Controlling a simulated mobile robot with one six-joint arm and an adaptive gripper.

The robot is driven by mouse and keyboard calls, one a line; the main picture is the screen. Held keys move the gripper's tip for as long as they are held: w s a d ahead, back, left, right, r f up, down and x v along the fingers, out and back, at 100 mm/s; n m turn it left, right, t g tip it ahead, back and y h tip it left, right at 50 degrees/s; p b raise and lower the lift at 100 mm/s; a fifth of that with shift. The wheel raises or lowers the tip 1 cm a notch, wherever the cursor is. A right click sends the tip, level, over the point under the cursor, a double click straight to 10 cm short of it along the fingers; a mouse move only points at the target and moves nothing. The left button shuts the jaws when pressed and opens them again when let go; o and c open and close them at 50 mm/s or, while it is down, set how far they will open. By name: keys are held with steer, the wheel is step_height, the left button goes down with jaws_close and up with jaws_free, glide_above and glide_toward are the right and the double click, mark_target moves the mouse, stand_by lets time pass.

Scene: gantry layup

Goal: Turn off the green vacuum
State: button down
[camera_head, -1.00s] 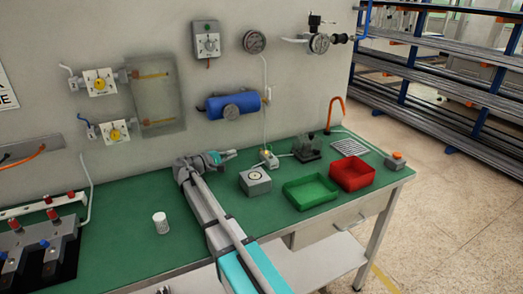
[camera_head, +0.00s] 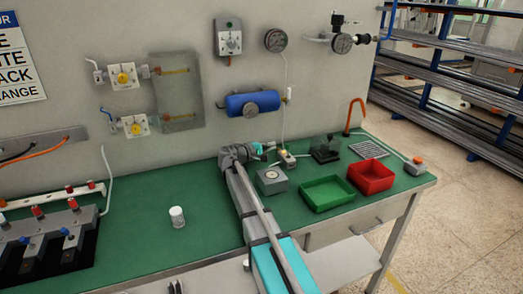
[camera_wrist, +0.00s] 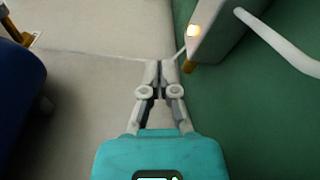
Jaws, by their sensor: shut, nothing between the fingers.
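My gripper (camera_head: 268,149) reaches along the back of the green bench, close to the wall, with its fingertips together and empty. In the wrist view, the closed fingertips (camera_wrist: 160,66) point toward the wall and bench edge. A small pale box (camera_head: 287,160) with a lit lamp sits just right of the gripper. The wrist view shows its grey body (camera_wrist: 217,28), with the glowing lamp and a brass-coloured fitting, ahead and right of the fingertips, apart from them. I cannot tell which device is the green vacuum; no label says so.
A blue tank (camera_head: 252,104) is on the wall above the gripper. A grey box with a dial (camera_head: 271,181), a green tray (camera_head: 327,194) and a red tray (camera_head: 371,177) stand to the right. Two yellow-knobbed wall units (camera_head: 124,76) and a white cup (camera_head: 177,217) are left.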

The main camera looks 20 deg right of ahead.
mark_target(288, 150)
steer(key=shift+s+d+r+p, duration=0.2)
steer(key=shift+s+d, duration=0.1)
steer(key=shift+s, duration=0.25)
steer(key=shift+s+d+r+p, duration=0.2)
steer(key=shift+s+d, duration=0.05)
steer(key=shift+s, duration=0.3)
steer(key=shift+s+d+r, duration=0.15)
steer(key=shift+s+d, duration=0.25)
steer(key=shift+s, duration=0.25)
steer(key=shift+d, duration=0.25)
steer(key=shift+s, duration=0.1)
